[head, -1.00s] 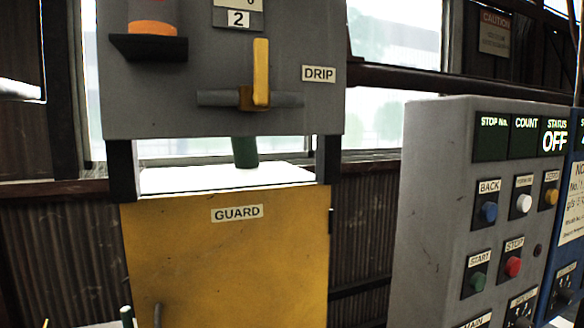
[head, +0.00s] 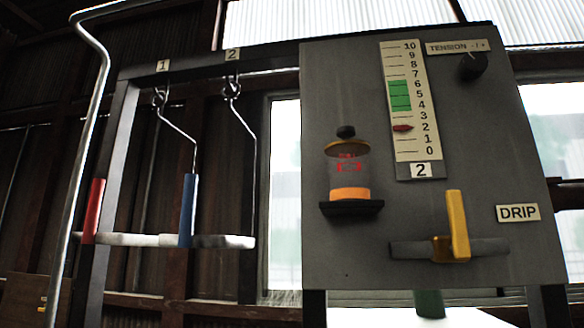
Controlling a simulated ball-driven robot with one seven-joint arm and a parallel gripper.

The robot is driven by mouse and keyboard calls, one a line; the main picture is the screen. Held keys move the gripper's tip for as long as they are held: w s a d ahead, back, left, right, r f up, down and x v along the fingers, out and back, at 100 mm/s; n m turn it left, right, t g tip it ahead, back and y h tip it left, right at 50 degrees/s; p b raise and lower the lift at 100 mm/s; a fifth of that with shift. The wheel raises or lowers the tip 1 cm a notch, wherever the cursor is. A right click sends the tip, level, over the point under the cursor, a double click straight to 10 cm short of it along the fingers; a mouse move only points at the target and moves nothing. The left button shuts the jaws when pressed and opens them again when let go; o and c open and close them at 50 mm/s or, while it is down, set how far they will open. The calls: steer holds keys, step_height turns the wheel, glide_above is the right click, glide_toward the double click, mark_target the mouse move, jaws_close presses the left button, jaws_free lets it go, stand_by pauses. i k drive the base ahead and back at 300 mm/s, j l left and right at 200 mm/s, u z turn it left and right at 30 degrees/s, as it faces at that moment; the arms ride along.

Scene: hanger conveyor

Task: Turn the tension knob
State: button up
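The tension knob (head: 472,66) is a dark round knob at the upper right of the grey panel (head: 350,250), just below the label "TENSION -/+" (head: 458,46). The tension scale (head: 408,128) runs from 0 to 10, with a green band at about 4.5 to 6.5. A plate under the scale reads "2" (head: 421,170). My gripper is not in view.
An oil cup (head: 348,170) stands on a dark shelf at the panel's left. Hooks 1 and 2 hang from the rail at left, near red (head: 93,210) and blue (head: 187,210) handles.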

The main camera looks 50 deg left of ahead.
mark_target(473, 64)
steer(key=l+u, duration=0.2)
steer(key=u, duration=0.15)
steer(key=l+u, duration=0.15)
steer(key=u, duration=0.2)
steer(key=k+j, duration=0.05)
